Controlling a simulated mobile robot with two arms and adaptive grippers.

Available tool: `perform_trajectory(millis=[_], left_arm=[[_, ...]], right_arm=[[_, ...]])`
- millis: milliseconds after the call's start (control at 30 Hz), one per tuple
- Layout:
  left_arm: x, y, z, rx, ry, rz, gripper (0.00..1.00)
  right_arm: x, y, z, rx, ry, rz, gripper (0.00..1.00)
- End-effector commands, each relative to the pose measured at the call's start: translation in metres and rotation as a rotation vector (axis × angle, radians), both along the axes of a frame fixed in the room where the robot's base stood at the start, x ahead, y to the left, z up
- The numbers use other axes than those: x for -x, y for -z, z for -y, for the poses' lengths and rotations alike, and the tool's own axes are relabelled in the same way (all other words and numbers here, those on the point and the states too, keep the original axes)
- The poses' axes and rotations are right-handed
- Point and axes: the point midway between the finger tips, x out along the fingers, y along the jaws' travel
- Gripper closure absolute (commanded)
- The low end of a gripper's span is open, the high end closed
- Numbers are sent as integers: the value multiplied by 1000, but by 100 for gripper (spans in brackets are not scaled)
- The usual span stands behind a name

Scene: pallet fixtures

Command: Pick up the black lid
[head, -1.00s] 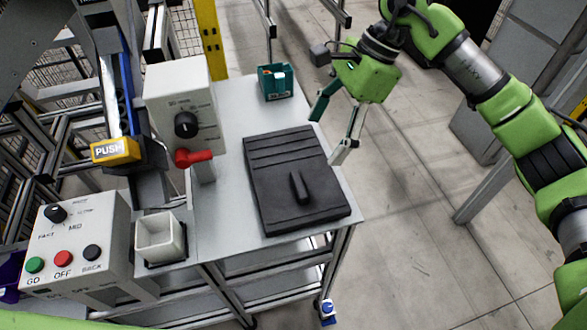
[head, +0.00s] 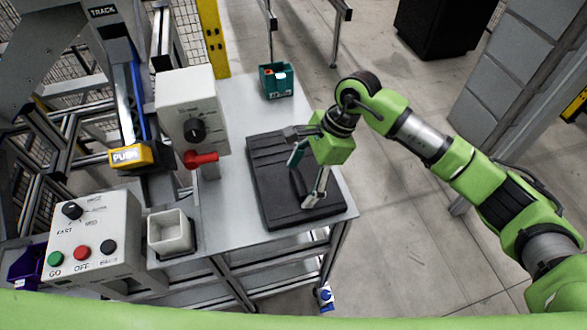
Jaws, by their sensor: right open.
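The black lid (head: 270,181) lies flat on the grey metal table (head: 230,216), near its right edge. It is a square dark slab with grooves along its far part. My right gripper (head: 305,178) is over the right half of the lid, pointing down, with its fingers spread. The lid's raised handle is hidden or hard to make out behind the fingers. I cannot tell whether the fingers touch it. My left gripper is not in view.
A teal bin (head: 276,81) stands at the table's far end. A white square container (head: 170,233) and a button panel (head: 92,240) are at the front left.

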Motion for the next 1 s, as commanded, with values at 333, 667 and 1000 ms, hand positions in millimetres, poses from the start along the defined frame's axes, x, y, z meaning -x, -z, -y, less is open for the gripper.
perform_trajectory(millis=[333,667,1000], left_arm=[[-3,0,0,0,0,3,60],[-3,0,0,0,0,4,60],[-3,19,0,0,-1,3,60]], right_arm=[[0,2,0,1,0,1,51],[-1,0,-1,-3,0,4,83],[-3,-40,-2,-5,-2,11,83]])
